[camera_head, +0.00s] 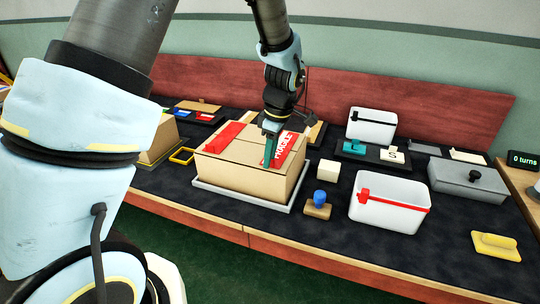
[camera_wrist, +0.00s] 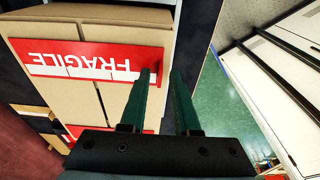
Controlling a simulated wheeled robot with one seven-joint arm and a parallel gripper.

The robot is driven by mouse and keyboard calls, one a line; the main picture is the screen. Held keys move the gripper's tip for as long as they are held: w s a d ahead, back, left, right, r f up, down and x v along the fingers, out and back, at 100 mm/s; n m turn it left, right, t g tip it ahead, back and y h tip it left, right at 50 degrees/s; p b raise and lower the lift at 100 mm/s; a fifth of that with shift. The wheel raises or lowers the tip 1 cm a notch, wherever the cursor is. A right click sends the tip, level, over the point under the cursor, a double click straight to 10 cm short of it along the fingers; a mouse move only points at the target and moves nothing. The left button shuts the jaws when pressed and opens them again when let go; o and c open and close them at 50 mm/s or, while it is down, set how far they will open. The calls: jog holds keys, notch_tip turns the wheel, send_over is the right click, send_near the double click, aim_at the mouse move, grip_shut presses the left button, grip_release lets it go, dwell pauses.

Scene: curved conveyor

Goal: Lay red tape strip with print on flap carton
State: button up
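The flap carton (camera_head: 240,176) is a brown box on a grey tray, its top flaps closed. A red strip with white FRAGILE print (camera_head: 287,148) lies across the right part of its top; it also shows in the wrist view (camera_wrist: 75,60), appearing flat on the cardboard. My gripper (camera_head: 269,153) is at the carton's top beside this strip. In the wrist view its teal fingers (camera_wrist: 161,76) stand apart, with the strip's red end at the left fingertip; whether they touch it I cannot tell. A plain red strip (camera_head: 223,137) lies on the carton's left part.
Right of the carton are a cream block (camera_head: 328,170), a blue-knobbed stamp (camera_head: 319,204) and a white bin with a red strip (camera_head: 388,214). Another white bin (camera_head: 372,127), a grey lidded box (camera_head: 468,180) and a yellow block (camera_head: 495,245) stand further right. Dark table surface lies between them.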

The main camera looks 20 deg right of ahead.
jog(key=shift+o, duration=0.4)
jog(key=shift+d+r, duration=0.1)
jog(key=shift+r, duration=0.25)
notch_tip(320, 180, up, 10)
jog(key=s+d+b, duration=0.1)
jog(key=b, duration=0.1)
jog(key=shift+s, duration=0.1)
